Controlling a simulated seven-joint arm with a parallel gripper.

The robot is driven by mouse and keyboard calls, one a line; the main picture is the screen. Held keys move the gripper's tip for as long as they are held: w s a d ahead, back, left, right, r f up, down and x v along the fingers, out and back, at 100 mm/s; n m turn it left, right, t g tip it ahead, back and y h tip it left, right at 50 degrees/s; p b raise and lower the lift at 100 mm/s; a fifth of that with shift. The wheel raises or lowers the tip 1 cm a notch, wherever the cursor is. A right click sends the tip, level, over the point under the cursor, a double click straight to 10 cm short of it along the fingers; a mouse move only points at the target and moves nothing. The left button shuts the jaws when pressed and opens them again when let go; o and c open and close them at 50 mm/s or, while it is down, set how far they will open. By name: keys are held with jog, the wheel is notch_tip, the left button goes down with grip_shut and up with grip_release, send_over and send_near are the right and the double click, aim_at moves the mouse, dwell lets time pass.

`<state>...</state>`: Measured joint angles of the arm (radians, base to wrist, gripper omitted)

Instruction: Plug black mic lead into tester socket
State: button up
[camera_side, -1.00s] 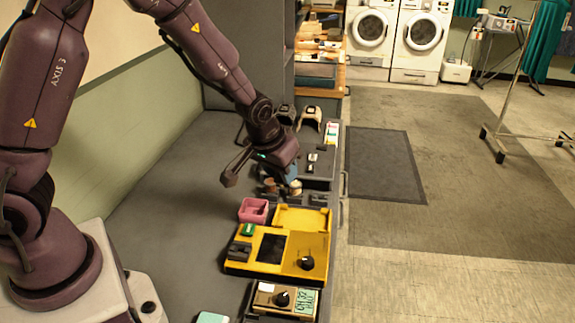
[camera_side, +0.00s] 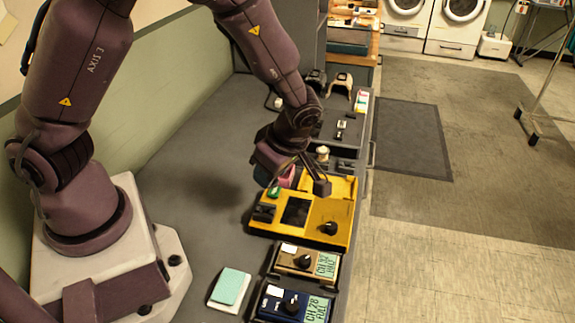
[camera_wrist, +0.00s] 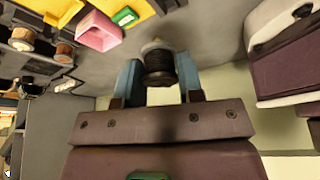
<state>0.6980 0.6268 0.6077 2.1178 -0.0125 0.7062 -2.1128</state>
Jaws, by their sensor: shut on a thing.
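My gripper (camera_wrist: 158,80) is shut on a dark, ribbed cylindrical plug with a pale tip, which I take to be the black mic lead (camera_wrist: 159,66). It sits between the two blue fingers. In the side view my gripper (camera_side: 266,177) hangs just beyond the left back corner of the yellow tester (camera_side: 338,205), and the held plug is hidden there. The tester has a dark panel and a black knob. The wrist view shows a yellow edge of it (camera_wrist: 48,6). I cannot make out the tester socket in either view.
A pink box (camera_wrist: 98,32) and a green piece (camera_wrist: 124,16) lie by the tester. Other round-ended plugs (camera_wrist: 22,40) stand beyond. Brown (camera_side: 300,259) and blue (camera_side: 290,304) units and a teal-topped pad (camera_side: 231,287) are in front. The grey bench left is clear.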

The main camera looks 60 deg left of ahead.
jog(key=n, duration=0.1)
jog(key=s+n+g, duration=0.1)
jog(key=n, duration=0.1)
jog(key=n+h, duration=0.1)
jog(key=n, duration=0.1)
jog(key=shift+s+a+r+g, duration=0.1)
jog(key=shift+s+r+g, duration=0.05)
jog(key=shift+s+g, duration=0.15)
send_over(260, 209)
jog(key=d, duration=0.1)
jog(key=shift+w+f, duration=0.25)
jog(key=shift+f, duration=1.05)
jog(key=shift+w+f, duration=0.2)
jog(key=shift+f, duration=1.1)
jog(key=shift+f, duration=1)
jog(key=o, duration=1)
jog(key=v, duration=1.3)
jog(key=shift+a+r, duration=0.1)
jog(key=shift+a, duration=0.05)
